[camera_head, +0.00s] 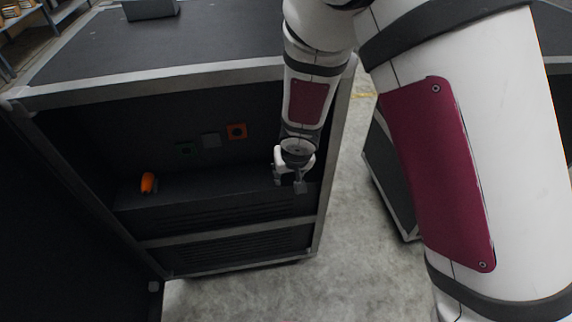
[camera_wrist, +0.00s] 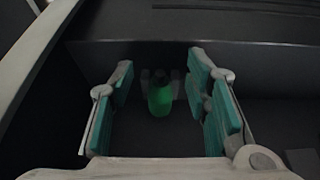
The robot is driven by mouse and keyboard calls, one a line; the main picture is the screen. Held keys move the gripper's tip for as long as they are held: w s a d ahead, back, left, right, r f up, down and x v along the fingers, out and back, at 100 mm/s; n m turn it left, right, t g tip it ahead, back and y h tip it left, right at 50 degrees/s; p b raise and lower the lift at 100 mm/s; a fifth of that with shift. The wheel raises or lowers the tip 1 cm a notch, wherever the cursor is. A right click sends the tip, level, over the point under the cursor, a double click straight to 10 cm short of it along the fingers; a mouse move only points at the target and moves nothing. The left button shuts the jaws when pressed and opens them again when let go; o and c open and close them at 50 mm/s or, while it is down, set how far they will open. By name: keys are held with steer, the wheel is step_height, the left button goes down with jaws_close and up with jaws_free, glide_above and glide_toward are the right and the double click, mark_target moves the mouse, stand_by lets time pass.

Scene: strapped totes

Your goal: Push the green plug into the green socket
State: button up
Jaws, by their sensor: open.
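The green plug (camera_wrist: 160,98) shows in the wrist view, upright on a dark surface between my gripper's fingers. My gripper (camera_wrist: 162,74) is open, with a gap on each side of the plug. In the head view my gripper (camera_head: 288,183) is at the right end of the shelf inside the case. The green plug cannot be made out there. The green socket (camera_head: 186,149) is a dark square on the case's back wall, left of my gripper.
A grey socket (camera_head: 210,140) and an orange socket (camera_head: 236,131) sit right of the green one. An orange plug (camera_head: 147,183) stands on the left of the shelf. The case's metal frame (camera_head: 331,165) is close on my gripper's right. The middle of the shelf is clear.

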jaws_close()
stand_by(0.4)
steer(key=shift+d+r, duration=0.1)
steer(key=shift+r, duration=0.1)
step_height(320, 180, up, 4)
steer(key=p, duration=0.3)
steer(key=shift+f, duration=0.2)
steer(key=s+a+b, duration=0.4)
steer(key=s+b, duration=0.1)
steer(key=s, duration=0.2)
steer(key=s+a+r+b, duration=0.1)
steer(key=s+a+b, duration=0.2)
steer(key=s+b, duration=0.2)
steer(key=shift+s+a+b, duration=0.3)
steer(key=shift+s+a, duration=0.05)
steer(key=shift+s, duration=0.75)
steer(key=shift+a+r, duration=0.1)
